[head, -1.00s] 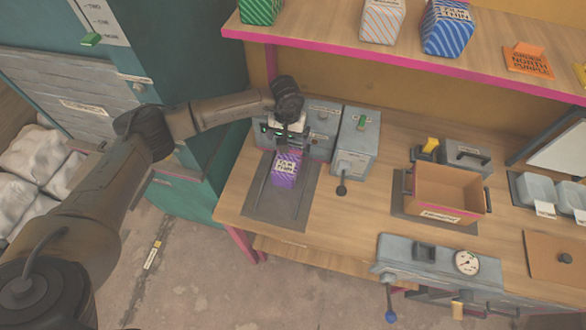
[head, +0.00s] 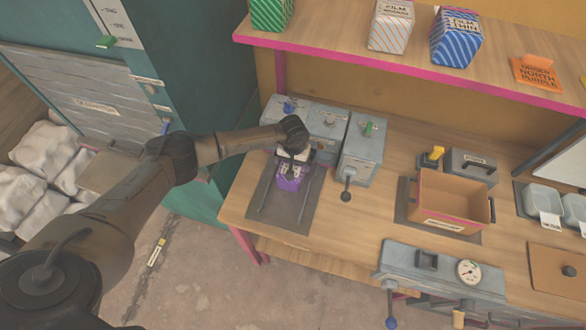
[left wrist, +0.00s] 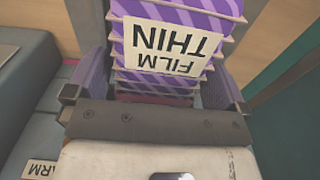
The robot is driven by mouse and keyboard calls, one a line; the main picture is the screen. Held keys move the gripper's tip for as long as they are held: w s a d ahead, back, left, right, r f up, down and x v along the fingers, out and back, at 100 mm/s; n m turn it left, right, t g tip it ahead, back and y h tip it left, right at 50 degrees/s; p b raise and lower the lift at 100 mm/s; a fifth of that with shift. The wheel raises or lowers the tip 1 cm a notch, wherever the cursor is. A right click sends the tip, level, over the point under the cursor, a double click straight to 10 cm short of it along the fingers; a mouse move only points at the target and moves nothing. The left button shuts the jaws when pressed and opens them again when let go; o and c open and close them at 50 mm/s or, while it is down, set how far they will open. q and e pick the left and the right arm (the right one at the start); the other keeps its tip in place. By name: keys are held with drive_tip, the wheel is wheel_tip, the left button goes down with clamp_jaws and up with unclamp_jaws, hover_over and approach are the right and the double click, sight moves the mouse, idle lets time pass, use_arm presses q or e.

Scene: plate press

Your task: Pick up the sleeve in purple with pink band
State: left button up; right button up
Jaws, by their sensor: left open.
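The purple sleeve (head: 288,185) stands on the dark mat at the left end of the bench. In the left wrist view the sleeve (left wrist: 190,22) has lighter purple stripes and a cream label reading "FILM THIN". A narrow pinkish-red strip shows low on it there, partly hidden by the gripper body. My left gripper (head: 293,168) is at the sleeve, covering much of its upper part. Its jaws are open, with one finger at each side of the sleeve in the wrist view. Contact cannot be told. My right gripper is not in view.
Grey machine boxes (head: 328,130) with small levers stand right behind the sleeve. An open cardboard box (head: 450,205) sits further right. A grey press with a gauge (head: 468,271) is at the front edge. The dark mat (head: 286,210) in front is clear.

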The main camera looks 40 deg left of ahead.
use_arm(q)
drive_tip(key=shift+f, duration=0.9)
drive_tip(key=shift+c, duration=0.4)
drive_tip(key=shift+w, duration=0.1)
drive_tip(key=c, duration=0.9)
drive_tip(key=shift+r, duration=0.15)
